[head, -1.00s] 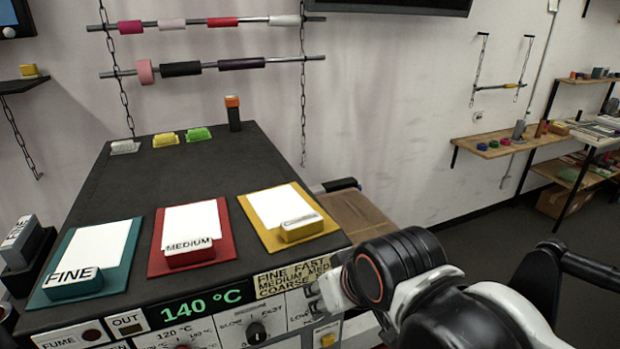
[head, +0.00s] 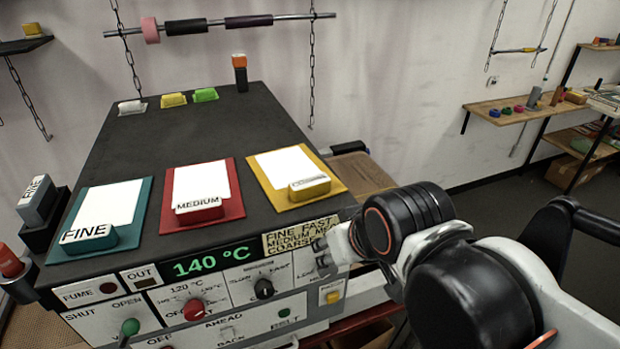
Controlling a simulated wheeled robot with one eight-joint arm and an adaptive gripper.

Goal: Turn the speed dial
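The speed dial, a black knob (head: 264,289) under a small scale with "SLOW" at its left, is on the front panel (head: 225,303) of the machine. It sits right of the red temperature knob (head: 193,310) and below the green "140 °C" display (head: 212,261). My arm comes in from the right, and its black and white wrist covers the panel's right end. My gripper (head: 324,252) is only partly seen at the panel's upper right corner, to the right of the dial and apart from it. Its fingers are mostly hidden, so its opening cannot be told.
A green knob (head: 130,327) marked SHUT and OPEN is at the panel's left. A yellow button (head: 333,296) is right of the dial. Teal, red and yellow (head: 323,190) trays with labelled blocks lie on the machine top. A shelf (head: 520,112) is at the far right wall.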

